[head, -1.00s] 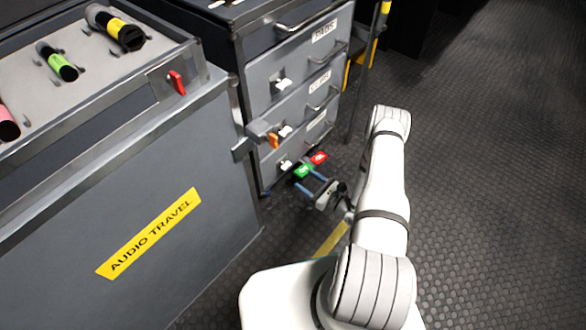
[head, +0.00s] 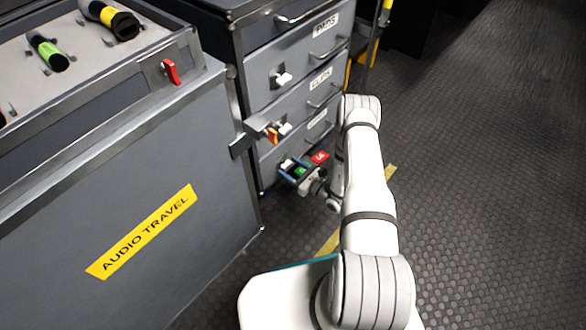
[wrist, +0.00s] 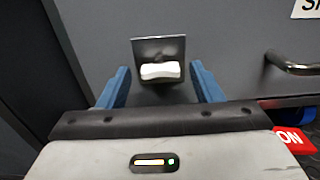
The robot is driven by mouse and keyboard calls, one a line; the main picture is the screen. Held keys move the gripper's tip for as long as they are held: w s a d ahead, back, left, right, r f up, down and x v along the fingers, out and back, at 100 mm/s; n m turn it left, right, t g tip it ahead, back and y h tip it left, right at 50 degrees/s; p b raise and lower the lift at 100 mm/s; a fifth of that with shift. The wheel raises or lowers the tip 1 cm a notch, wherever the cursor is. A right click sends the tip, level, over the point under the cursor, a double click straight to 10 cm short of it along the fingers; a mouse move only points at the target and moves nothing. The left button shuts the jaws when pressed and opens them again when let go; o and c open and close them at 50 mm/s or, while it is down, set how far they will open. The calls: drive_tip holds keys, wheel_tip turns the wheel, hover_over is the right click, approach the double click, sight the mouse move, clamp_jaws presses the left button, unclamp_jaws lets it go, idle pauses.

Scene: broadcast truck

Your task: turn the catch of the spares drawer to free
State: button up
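The spares drawer (head: 272,165) is the bottom drawer of the grey cabinet; only the start of its label (wrist: 308,8) shows in the wrist view. Its catch is a white knob (wrist: 160,71) on a dark square plate (wrist: 158,47); the knob lies crosswise in the wrist view. My gripper (wrist: 160,78) is open, with one blue finger left and one right of the knob. Gaps show on both sides, so neither finger touches it. In the head view my gripper (head: 290,170) is low at the drawer front and partly covers the catch.
Above are the clips drawer (head: 298,100) and pads drawer (head: 300,55), with white catches. An orange lever (head: 271,135) sits on a bracket close above. The audio travel case (head: 130,180) stands left.

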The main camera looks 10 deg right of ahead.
drive_tip(key=c, duration=1)
drive_tip(key=shift+o, duration=0.2)
drive_tip(key=shift+n, duration=0.5)
drive_tip(key=shift+n+p, duration=0.45)
drive_tip(key=shift+n, duration=7.35)
drive_tip(key=o, duration=1)
